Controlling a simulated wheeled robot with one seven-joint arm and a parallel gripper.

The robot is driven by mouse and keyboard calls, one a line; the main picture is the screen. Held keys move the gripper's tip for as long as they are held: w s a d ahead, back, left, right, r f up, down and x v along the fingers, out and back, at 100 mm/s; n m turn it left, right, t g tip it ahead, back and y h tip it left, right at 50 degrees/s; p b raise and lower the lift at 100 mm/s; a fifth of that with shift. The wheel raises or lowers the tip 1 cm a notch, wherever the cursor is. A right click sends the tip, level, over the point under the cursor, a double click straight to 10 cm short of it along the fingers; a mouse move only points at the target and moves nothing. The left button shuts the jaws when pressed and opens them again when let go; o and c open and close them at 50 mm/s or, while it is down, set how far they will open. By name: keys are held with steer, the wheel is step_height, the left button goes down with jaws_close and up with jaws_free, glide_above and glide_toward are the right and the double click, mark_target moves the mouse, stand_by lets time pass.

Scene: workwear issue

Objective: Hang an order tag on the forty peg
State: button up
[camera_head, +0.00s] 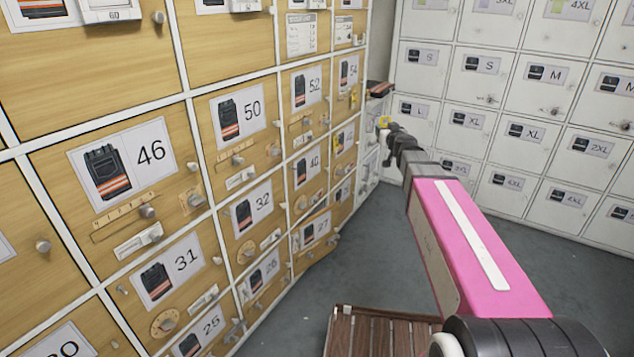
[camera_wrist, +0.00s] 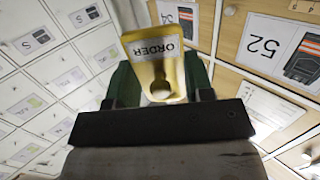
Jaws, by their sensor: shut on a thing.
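My gripper (camera_head: 385,128) is shut on a yellow order tag (camera_wrist: 158,72). The tag has a white label reading ORDER and sits between the green fingers in the wrist view. In the head view the tag (camera_head: 384,121) shows as a small yellow patch at the arm's far end, near the corner of the lockers. The wooden door marked 40 (camera_head: 314,161) is in the column left of my gripper, below the door marked 52 (camera_head: 314,84). Small fittings sit below the 40 label, but I cannot tell which is its peg. The tag is apart from that door.
The wooden locker wall (camera_head: 195,90) fills the left, with protruding knobs and pegs. White lockers (camera_head: 470,120) stand at the back right. A slatted wooden platform (camera_head: 375,335) lies low in front. Grey floor (camera_head: 400,260) is clear between. Yellow pieces (camera_head: 353,100) show on some doors.

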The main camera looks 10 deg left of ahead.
steer(key=s+a+f+n+g+y, duration=0.4)
steer(key=a+f+n+g+y, duration=0.15)
steer(key=a+f, duration=0.7)
steer(key=n+g+y, duration=0.3)
steer(key=n+g, duration=0.1)
steer(key=g, duration=0.1)
glide_toward(291, 176)
steer(key=shift+s+d+f, duration=0.1)
steer(key=shift+s+d, duration=0.2)
steer(key=shift+d, duration=0.3)
steer(key=shift+s+d, duration=0.35)
steer(key=shift+d, duration=0.25)
steer(key=shift+a, duration=0.1)
steer(key=shift+r+x, duration=0.2)
steer(key=shift+x, duration=1.05)
steer(key=shift+r+x, duration=0.15)
steer(key=shift+x, duration=1.05)
steer(key=shift+r+x, duration=0.2)
steer(key=shift+x, duration=1.95)
